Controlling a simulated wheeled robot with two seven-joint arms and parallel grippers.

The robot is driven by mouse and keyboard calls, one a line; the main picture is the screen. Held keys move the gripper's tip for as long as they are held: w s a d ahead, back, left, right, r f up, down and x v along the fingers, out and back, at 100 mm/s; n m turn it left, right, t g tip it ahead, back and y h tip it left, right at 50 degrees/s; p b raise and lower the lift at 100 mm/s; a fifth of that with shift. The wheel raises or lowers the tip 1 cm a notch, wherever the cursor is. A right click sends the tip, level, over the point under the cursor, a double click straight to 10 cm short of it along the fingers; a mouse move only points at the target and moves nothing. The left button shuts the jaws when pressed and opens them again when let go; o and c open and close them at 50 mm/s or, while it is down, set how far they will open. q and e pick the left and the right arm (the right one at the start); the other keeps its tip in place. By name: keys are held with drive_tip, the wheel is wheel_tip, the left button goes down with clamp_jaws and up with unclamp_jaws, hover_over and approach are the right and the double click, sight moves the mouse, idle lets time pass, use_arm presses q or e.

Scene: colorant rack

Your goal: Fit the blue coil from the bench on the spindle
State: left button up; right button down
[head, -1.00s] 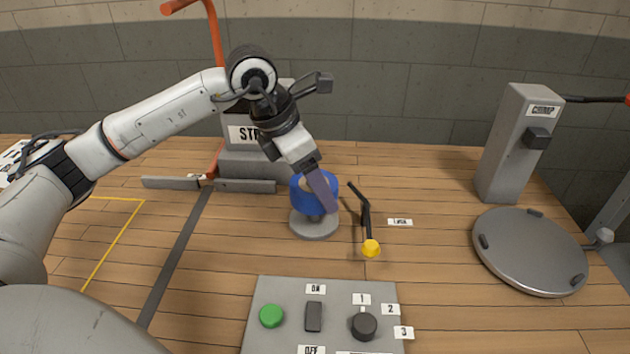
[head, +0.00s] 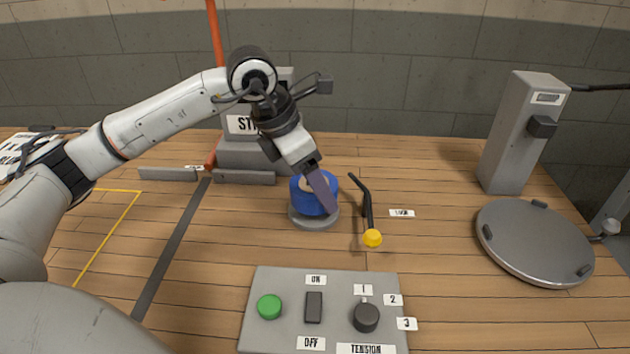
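The blue coil (head: 301,200) sits low over the round grey base plate (head: 300,222) of the spindle, in the middle of the bench. The spindle's post is hidden by the coil and gripper. My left gripper (head: 322,192) reaches down from the upper left. One finger lies across the coil's near right side; the other finger is hidden. The coil stays with this gripper and looks held by its wall. The coil's underside appears at or very near the plate; exact contact is hard to tell. My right gripper is out of view.
A black lever with a yellow knob (head: 372,238) stands just right of the spindle. A control panel (head: 260,335) with a green button, switch and dial lies in front. A round grey lid (head: 535,245) and a grey post (head: 512,140) are at right. A grey low rail (head: 245,177) lies behind.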

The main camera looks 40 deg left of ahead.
use_arm(q)
drive_tip(key=shift+f+b, duration=1)
drive_tip(key=shift+f, duration=0.3)
drive_tip(key=o, duration=1.3)
drive_tip(key=shift+c, duration=0.2)
drive_tip(key=shift+r, duration=0.1)
drive_tip(key=v, duration=1)
drive_tip(key=shift+r, duration=0.1)
drive_tip(key=shift+s, duration=0.1)
